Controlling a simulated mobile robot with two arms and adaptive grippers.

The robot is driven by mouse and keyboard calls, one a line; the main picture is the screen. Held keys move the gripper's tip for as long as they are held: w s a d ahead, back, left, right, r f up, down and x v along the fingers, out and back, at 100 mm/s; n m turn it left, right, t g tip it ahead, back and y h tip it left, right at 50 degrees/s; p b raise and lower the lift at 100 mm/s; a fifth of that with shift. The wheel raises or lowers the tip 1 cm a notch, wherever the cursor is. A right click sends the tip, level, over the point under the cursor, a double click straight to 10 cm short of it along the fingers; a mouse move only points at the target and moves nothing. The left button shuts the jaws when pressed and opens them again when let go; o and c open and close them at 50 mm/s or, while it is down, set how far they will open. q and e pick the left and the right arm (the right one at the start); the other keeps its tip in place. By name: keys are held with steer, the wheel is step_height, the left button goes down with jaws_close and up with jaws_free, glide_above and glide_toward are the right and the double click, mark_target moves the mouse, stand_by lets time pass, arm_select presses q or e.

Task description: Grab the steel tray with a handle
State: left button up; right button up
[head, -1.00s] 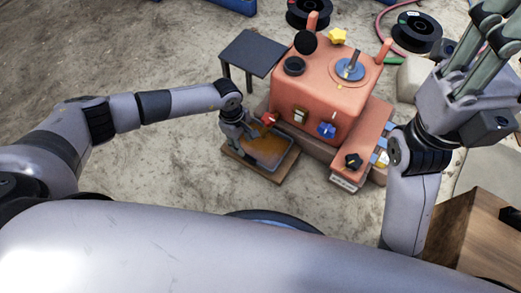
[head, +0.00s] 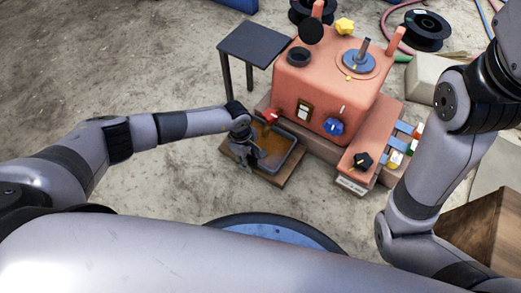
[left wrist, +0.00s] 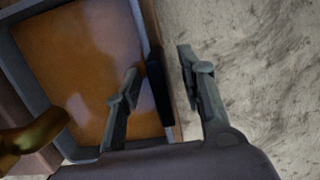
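The steel tray (head: 293,157) has a grey rim and an orange-brown inside. It sits on a low wooden board in front of the red machine in the head view. In the left wrist view its rim (left wrist: 22,70) and a dark handle (left wrist: 158,85) show. My left gripper (head: 246,160) is at the tray's near left side. In the left wrist view its fingers (left wrist: 160,90) are apart, one over the tray and one outside, with the handle between them. I cannot tell if either finger touches it. My right gripper is outside the head view.
The red jaw crusher (head: 325,90) stands behind the tray. A dark small table (head: 255,45) is at its left. A brassy part (left wrist: 35,138) reaches over the tray in the left wrist view. A wooden box (head: 475,235) is at lower right. Floor left of the tray is clear.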

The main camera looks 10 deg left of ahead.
arm_select(q)
jaws_close()
stand_by(0.5)
stand_by(0.5)
